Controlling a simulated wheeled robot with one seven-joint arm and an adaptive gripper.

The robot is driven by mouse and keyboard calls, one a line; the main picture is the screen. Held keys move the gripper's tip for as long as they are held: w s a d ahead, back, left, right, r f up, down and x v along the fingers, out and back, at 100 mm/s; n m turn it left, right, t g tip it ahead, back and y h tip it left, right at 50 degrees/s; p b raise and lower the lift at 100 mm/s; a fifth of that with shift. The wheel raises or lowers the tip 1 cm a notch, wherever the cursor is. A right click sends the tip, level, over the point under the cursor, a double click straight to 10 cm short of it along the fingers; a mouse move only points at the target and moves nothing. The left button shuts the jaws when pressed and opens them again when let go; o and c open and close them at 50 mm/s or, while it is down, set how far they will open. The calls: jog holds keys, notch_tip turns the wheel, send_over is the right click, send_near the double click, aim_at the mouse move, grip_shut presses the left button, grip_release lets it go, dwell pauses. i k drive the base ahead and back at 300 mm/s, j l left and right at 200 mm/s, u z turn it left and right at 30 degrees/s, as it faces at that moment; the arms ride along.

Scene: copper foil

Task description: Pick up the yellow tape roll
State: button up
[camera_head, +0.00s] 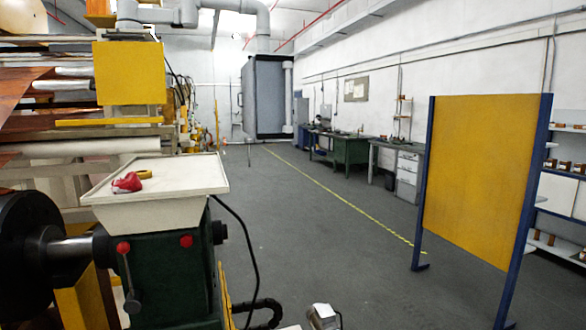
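The yellow tape roll (145,174) lies in the shallow white tray (165,202) on top of the dark green machine at the left. It looks small and flat from here. A red crumpled item (128,183) lies just in front of it and to its left, close to it or touching; I cannot tell which. No fingers of my gripper show in this view. A small white and grey part at the bottom edge may belong to me, but I cannot be sure.
The green machine (165,275) has red knobs, a lever and a dark shaft at its left. A black cable hangs at its right. A yellow panel on blue posts (478,180) stands at the right. The grey floor (330,240) between is open. Workbenches (350,150) line the far wall.

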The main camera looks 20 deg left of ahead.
aim_at(142, 174)
jog(key=i+j+u, duration=0.15)
jog(key=u, duration=0.55)
